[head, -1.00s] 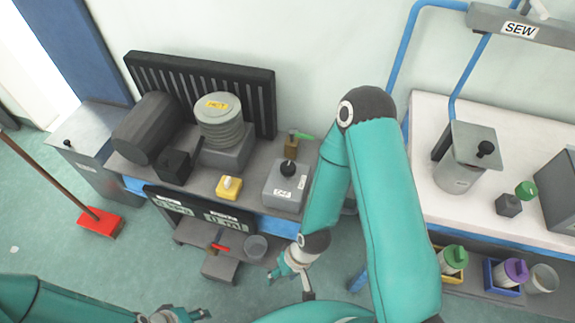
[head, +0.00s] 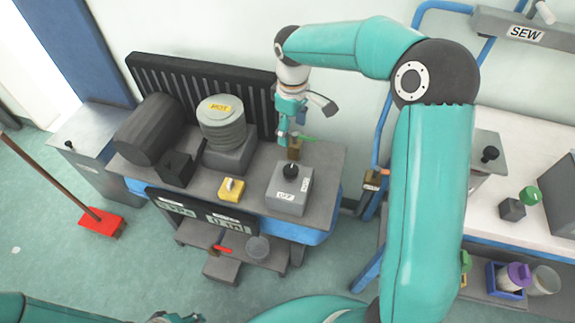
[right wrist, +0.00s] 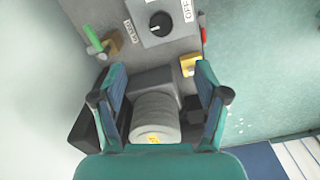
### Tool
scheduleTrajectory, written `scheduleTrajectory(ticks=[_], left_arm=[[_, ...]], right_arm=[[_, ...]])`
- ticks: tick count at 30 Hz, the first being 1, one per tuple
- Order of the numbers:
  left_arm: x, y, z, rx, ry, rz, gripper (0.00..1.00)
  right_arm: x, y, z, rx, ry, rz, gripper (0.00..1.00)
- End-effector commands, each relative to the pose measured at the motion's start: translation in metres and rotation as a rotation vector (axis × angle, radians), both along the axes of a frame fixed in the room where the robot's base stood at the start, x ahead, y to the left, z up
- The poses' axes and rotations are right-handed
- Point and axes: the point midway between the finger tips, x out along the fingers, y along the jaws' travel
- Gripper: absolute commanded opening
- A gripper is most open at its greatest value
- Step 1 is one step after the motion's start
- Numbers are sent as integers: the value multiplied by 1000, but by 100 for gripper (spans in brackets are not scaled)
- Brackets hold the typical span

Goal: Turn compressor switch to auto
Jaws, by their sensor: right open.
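The compressor switch is a grey box (head: 279,207) with a black round knob (head: 291,171) on top, at the right end of the compressor bench. An OFF label and a second label sit beside the knob. In the right wrist view the knob (right wrist: 160,23) carries a pale mark, near the top of the picture. My right gripper (head: 289,136) points down behind the switch box, close to the green-handled valve.
A brass valve with a green handle (right wrist: 93,35) stands close by the switch. A yellow switch (head: 231,188), a ribbed cylinder marked HOT (head: 220,123) and a dark motor (head: 147,130) share the bench. A white table (head: 540,218) stands to the right.

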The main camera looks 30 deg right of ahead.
Motion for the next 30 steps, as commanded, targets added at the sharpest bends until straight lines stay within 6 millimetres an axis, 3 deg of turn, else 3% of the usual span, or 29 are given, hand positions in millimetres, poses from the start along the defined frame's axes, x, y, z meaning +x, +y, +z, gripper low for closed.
scheduleTrajectory(ticks=[3, 8, 24, 30], left_arm=[[0, 0, 0, 0, 0, 0, 40], [0, 0, 1, 0, 0, 0, 40], [0, 0, 7, 0, 0, 0, 40], [0, 0, 9, 0, 0, 0, 40]], right_arm=[[0, 1, 0, 0, -10, 1, 73], [-1, 2, -19, 1, -4, 2, 73], [-1, 2, -130, 3, -3, 2, 73], [-1, 2, -156, 1, -6, 0, 73]])
